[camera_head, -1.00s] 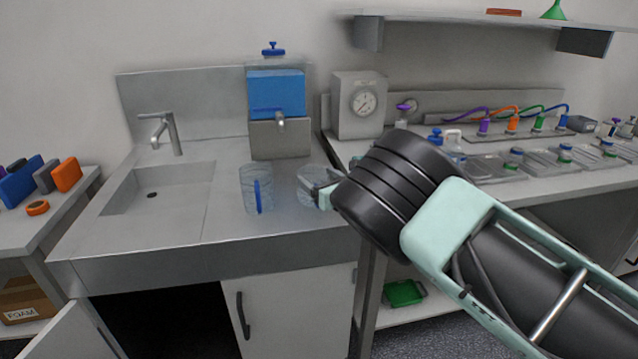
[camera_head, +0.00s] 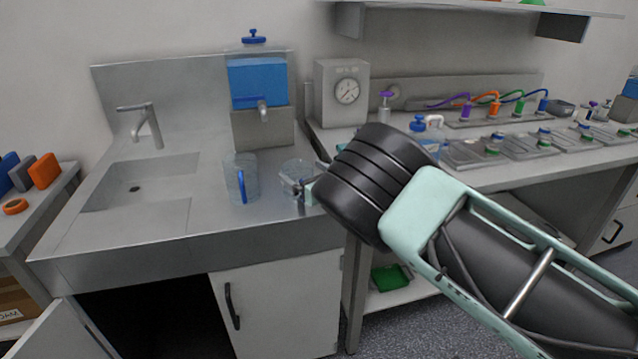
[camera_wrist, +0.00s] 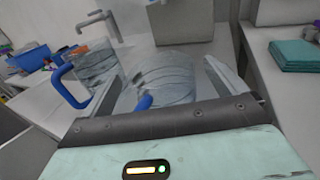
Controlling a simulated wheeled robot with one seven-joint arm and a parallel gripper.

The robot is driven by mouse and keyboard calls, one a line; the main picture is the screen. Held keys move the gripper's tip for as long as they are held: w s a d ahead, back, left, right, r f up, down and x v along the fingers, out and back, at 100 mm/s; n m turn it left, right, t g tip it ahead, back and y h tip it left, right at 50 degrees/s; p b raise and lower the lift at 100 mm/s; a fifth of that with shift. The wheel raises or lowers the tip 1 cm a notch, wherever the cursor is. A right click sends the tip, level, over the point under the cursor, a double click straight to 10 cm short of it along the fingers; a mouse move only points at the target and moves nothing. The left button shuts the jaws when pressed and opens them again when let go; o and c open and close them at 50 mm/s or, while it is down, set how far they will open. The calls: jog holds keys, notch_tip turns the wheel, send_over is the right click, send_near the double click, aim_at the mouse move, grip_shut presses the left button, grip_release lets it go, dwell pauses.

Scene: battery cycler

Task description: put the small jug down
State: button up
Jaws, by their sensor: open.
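The small jug (camera_head: 296,171) is clear, with a blue handle, and stands on the steel counter at the right of a larger clear jug (camera_head: 241,182), also blue-handled. My gripper (camera_head: 303,188) is at the small jug's near right side, partly hiding it. In the wrist view the small jug (camera_wrist: 165,75) shows between the two spread fingers of my gripper (camera_wrist: 165,80), its blue handle toward the palm. My gripper is open. The larger jug (camera_wrist: 92,62) is at the left, outside the left finger. The small jug's base is hard to make out.
A blue water tank (camera_head: 257,85) with a tap stands behind the jugs. The sink (camera_head: 140,185) is at the left. A gauge box (camera_head: 341,92) stands on the right bench. Bare counter (camera_head: 215,220) lies in front of the larger jug.

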jog(key=s+d+f+m+h+b, duration=0.1)
jog(key=s+d+m+h+b, duration=0.2)
jog(key=s+d+m+h, duration=0.55)
jog(key=s+d+r+m+g, duration=0.2)
jog(key=s+d+m+g, duration=0.1)
jog(key=s+m, duration=0.6)
jog(key=s+d+r+m+g+h, duration=0.1)
jog(key=s+d+r+m+g, duration=0.2)
jog(key=s, duration=1.5)
jog(key=s+d+r+m+g+h, duration=0.1)
jog(key=s+d+m+g, duration=0.3)
jog(key=s+m+g, duration=0.4)
jog(key=s+r+m, duration=0.1)
jog(key=s+m, duration=0.5)
jog(key=m, duration=0.1)
jog(key=shift+s+d+r+m, duration=0.15)
jog(key=shift+d+r+m, duration=0.05)
jog(key=shift+d+m, duration=0.15)
